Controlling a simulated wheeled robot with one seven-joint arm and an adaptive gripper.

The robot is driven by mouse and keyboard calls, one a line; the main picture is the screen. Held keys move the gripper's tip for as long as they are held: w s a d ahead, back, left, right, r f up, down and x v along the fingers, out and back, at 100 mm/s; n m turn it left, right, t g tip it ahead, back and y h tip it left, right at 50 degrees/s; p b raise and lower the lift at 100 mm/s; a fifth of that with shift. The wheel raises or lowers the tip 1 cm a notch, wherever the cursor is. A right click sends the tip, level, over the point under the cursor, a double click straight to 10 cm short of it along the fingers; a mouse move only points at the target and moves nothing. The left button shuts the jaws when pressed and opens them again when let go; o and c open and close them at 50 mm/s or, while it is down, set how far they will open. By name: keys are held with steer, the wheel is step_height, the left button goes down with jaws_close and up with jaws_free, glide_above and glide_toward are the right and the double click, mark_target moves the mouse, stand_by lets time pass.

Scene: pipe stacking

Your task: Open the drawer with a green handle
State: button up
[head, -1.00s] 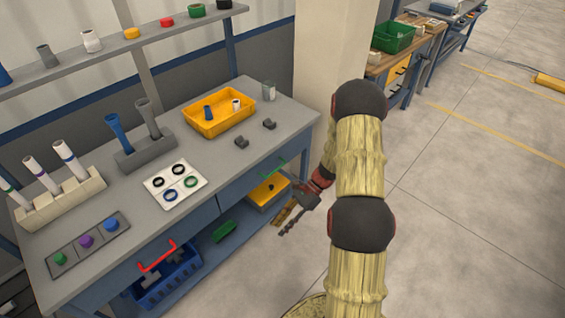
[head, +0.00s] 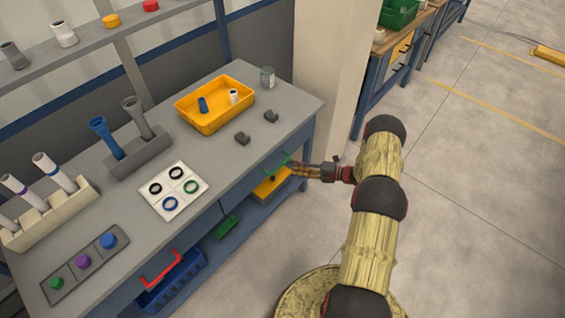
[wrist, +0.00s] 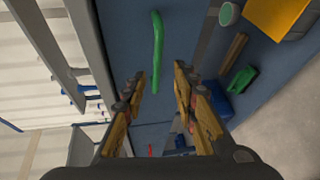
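The green handle (head: 277,163) is on the front of the right-hand drawer (head: 246,187) under the workbench top; the drawer looks shut. In the wrist view the green handle (wrist: 157,52) stands out from the blue drawer front, ahead of my fingers. My gripper (head: 296,170) is at the handle's height, just to its right in the head view. In the wrist view my gripper (wrist: 158,78) has its two fingers apart, with the handle lying in line with the gap between them. Whether the fingers reach around the handle is unclear.
A red handle (head: 161,270) is on another drawer to the left. The bench top (head: 225,150) carries a yellow tray (head: 215,104), a ring board (head: 173,190) and pipe holders. A lower shelf with bins lies below.

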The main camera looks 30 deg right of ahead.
mark_target(280, 165)
steer(key=shift+m, duration=0.7)
steer(key=shift+b+x, duration=0.65)
steer(key=shift+x, duration=3.25)
steer(key=shift+a+r, duration=0.15)
steer(key=shift+r, duration=0.05)
steer(key=shift+c, duration=0.4)
steer(key=shift+s, duration=0.1)
jaws_close()
